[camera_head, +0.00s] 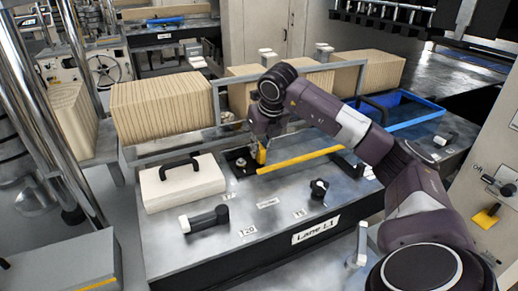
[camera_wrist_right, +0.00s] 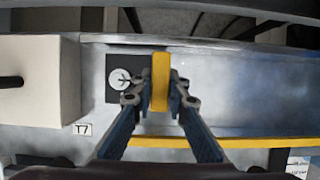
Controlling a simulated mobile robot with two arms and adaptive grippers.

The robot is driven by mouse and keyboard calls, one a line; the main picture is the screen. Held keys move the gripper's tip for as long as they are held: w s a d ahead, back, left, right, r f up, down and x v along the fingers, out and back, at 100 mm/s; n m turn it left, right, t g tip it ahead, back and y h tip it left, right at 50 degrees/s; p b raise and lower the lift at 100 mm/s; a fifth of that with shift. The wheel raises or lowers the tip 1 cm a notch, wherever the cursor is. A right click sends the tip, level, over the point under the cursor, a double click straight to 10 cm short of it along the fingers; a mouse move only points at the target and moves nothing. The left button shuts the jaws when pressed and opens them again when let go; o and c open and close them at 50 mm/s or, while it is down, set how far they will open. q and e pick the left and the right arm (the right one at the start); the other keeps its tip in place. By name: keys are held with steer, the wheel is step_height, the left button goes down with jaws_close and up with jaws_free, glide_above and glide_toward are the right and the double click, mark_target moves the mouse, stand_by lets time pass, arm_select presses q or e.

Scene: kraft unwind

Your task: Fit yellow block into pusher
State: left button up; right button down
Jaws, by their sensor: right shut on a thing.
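My right gripper (camera_head: 261,148) is shut on a yellow block (camera_head: 262,157) above the bench top, just right of a dark plate with a round metal fitting (camera_head: 240,162). In the right wrist view the yellow block (camera_wrist_right: 160,72) stands between the two fingertips (camera_wrist_right: 160,98). The dark plate (camera_wrist_right: 112,94) lies just left of it, and its right part is hidden behind the block and fingers. No part is clearly marked as the pusher. Whether the block touches the plate, I cannot tell. My left gripper is not in view.
A long yellow strip (camera_head: 300,159) lies along the bench. A white box with a black handle (camera_head: 183,183) stands left, a black-and-white lever (camera_head: 205,219) and a black knob (camera_head: 318,187) in front. Stacked kraft bundles (camera_head: 163,108) stand behind a metal rail. A blue tray (camera_head: 412,113) is at the right.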

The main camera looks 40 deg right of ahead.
steer(key=shift+f, duration=0.3)
stand_by(0.5)
